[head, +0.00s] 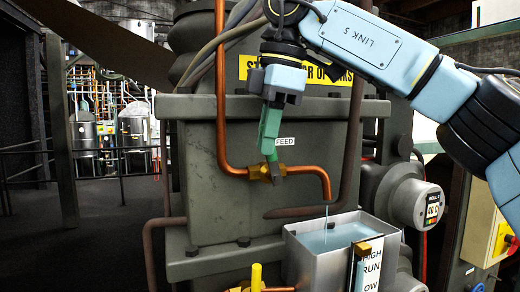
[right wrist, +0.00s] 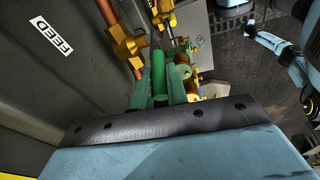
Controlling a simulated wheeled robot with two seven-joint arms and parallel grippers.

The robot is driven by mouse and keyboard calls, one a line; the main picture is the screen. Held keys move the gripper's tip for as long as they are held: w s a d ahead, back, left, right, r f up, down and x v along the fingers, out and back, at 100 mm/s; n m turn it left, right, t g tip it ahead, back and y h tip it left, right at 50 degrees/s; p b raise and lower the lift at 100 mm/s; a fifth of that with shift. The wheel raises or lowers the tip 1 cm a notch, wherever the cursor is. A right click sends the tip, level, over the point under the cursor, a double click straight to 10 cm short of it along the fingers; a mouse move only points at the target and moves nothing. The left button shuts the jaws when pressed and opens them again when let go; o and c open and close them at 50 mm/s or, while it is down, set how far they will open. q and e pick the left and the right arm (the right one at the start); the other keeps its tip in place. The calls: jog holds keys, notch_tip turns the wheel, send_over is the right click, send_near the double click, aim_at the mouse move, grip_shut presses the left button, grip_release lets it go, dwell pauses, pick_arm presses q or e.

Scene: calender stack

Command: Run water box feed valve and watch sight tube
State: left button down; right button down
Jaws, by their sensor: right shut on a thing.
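The brass feed valve (head: 266,172) sits on a copper pipe just below the white FEED label (head: 285,142). My right gripper (head: 268,150) reaches down to it from above and is shut on the valve's green handle (right wrist: 158,72). The fingers hide part of the handle. The metal water box (head: 303,258) stands below right, with pale blue water (head: 335,236) in it. A thin stream (head: 326,222) falls into it from the pipe's end. The sight tube (head: 357,274) is on the box's front beside a HIGH, RUN and LOW plate (head: 373,268); its lower part is cut off and its level is unclear.
A round gauge (head: 425,205) with a small display stands right of the box. A yellow fitting (head: 256,275) shows at the lower edge. A dark pipe (head: 355,130) runs down close right of the valve. Open floor (head: 90,225) lies at left.

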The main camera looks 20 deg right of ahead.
jog(key=shift+d+r+y, duration=0.1)
jog(key=shift+d+y, duration=0.15)
jog(key=shift+y, duration=0.15)
jog(key=c, duration=1.4)
grip_release()
jog(key=shift+r, duration=0.1)
jog(key=p+v, duration=0.4)
jog(key=v, duration=0.9)
jog(key=shift+s+r+p, duration=0.1)
jog(key=shift+p, duration=0.3)
jog(key=shift+d, duration=0.1)
jog(key=shift+c, duration=0.3)
